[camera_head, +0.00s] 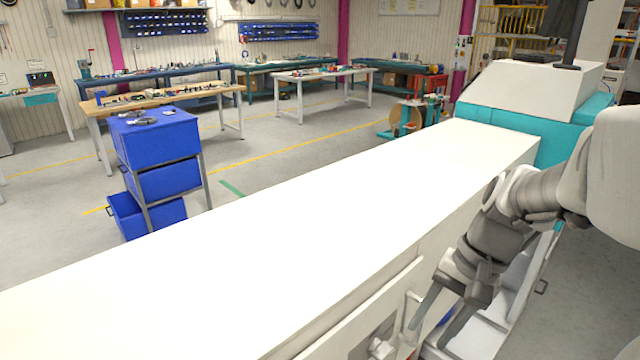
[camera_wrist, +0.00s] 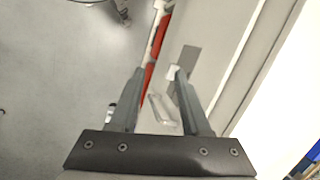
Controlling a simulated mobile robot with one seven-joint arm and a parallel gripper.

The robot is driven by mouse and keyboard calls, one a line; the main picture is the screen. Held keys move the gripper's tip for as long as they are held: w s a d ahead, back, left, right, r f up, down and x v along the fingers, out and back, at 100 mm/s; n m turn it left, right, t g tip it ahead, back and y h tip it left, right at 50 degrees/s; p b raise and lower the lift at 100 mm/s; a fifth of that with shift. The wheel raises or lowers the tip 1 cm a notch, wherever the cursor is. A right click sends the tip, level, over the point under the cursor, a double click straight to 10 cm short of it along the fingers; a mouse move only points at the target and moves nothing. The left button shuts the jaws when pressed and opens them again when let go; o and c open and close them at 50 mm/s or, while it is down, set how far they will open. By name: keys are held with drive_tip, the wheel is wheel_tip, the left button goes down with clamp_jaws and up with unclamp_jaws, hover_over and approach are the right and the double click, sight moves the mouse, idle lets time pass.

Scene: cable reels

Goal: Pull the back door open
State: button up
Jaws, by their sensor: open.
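My gripper (camera_head: 428,333) is open beside the side of the long white machine (camera_head: 300,235), its fingers pointing down. A pale bar handle (camera_head: 409,312) stands on this panel, close to the left finger. In the wrist view my open gripper (camera_wrist: 158,72) has a pale handle-like bar (camera_wrist: 160,112) showing between its fingers; contact cannot be told. Another white panel with a dark handle (camera_head: 541,287) stands out farther back. Which panel is the back door is not clear.
The machine's long white top lies left of my arm, with a sloped white and teal housing (camera_head: 535,88) at its far end. Grey floor (camera_head: 590,310) is free at right. Blue bins (camera_head: 158,140) and workbenches stand beyond the machine.

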drive_tip(key=w+d+f+m+t+y+b, duration=0.1)
drive_tip(key=d+f+m+t+y+b, duration=0.2)
drive_tip(key=d+f+m+t+y, duration=1.1)
drive_tip(key=m+g+h+p, duration=0.2)
drive_tip(key=m+g+h, duration=0.1)
drive_tip(key=m+h, duration=0.15)
hover_over(414, 346)
drive_tip(key=shift+w+d+f+y, duration=0.15)
drive_tip(key=shift+f+y, duration=0.1)
drive_tip(key=shift+f, duration=0.3)
drive_tip(key=shift+w+d+f+y, duration=0.1)
drive_tip(key=shift+w+f+y, duration=0.1)
drive_tip(key=shift+f, duration=0.3)
clamp_jaws()
